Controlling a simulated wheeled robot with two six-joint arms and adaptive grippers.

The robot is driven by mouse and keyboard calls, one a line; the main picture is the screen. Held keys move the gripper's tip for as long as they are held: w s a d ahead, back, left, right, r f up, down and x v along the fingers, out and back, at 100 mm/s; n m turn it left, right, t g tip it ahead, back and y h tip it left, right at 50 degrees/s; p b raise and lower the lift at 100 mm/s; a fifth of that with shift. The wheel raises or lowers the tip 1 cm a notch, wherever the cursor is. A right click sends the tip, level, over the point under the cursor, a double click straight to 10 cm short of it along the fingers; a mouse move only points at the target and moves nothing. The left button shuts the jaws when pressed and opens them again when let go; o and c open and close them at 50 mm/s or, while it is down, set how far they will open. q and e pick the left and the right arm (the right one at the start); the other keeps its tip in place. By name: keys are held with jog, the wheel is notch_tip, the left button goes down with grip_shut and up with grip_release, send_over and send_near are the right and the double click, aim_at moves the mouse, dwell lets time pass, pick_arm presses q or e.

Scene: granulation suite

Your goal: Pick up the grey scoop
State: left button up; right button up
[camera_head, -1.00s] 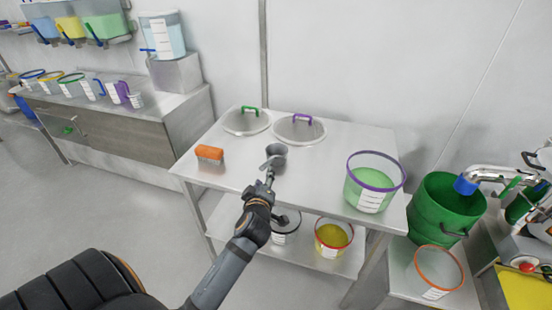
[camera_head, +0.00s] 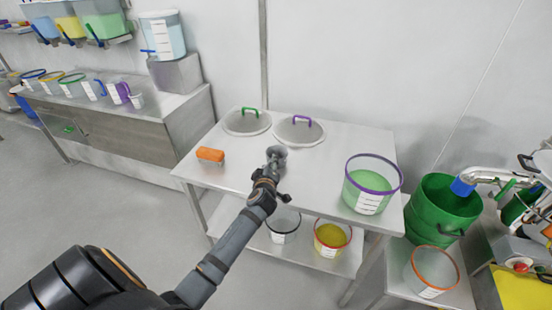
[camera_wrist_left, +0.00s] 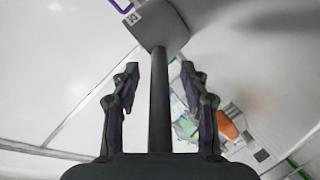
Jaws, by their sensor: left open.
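The grey scoop (camera_head: 277,151) lies on the steel table (camera_head: 330,160), partly hidden by my left gripper (camera_head: 271,168) in the head view. In the left wrist view, the scoop's dark handle (camera_wrist_left: 159,105) runs between the two open fingers of my left gripper (camera_wrist_left: 160,75), with a gap on each side. The scoop's grey head (camera_wrist_left: 160,24), with a small printed code, is beyond the fingertips. My right gripper is in neither view.
A purple-rimmed tub of green material (camera_head: 369,184) stands at right. Several buckets are on the lower shelf.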

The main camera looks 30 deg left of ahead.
pick_arm(q)
jog(key=shift+c, duration=0.8)
grip_shut()
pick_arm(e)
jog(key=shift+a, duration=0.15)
pick_arm(q)
jog(key=shift+r, duration=0.1)
